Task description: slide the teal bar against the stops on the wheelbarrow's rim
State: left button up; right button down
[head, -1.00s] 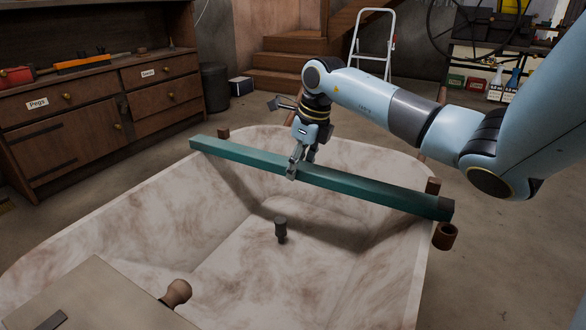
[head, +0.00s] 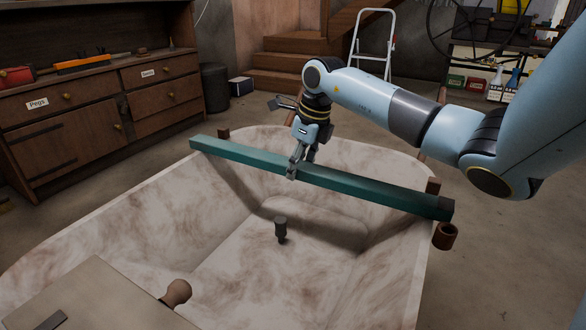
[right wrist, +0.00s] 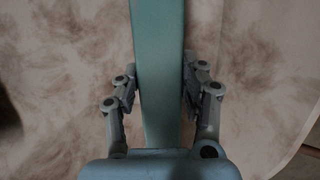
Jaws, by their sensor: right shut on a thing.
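The teal bar (head: 365,186) lies across the wheelbarrow (head: 400,262) from rim to rim, with a dark end cap at its right end. My right gripper (head: 292,173) is shut on the bar near its middle, from above. In the right wrist view the bar (right wrist: 158,60) runs between the two fingers (right wrist: 160,100). A brown stop (head: 223,133) stands on the rim behind the bar's left end. Another brown stop (head: 433,186) stands behind its right end. Whether the bar touches either stop I cannot tell. My left gripper is not in view.
A dark weight-like piece (head: 281,229) stands inside the wheelbarrow. A brown cup-like piece (head: 445,236) sits by the right rim. A board (head: 95,295) with a rounded wooden knob (head: 177,292) is at the near left. Drawers (head: 160,95) stand behind on the left.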

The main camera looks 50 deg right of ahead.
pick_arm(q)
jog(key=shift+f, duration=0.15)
pick_arm(e)
jog(key=shift+d, duration=0.25)
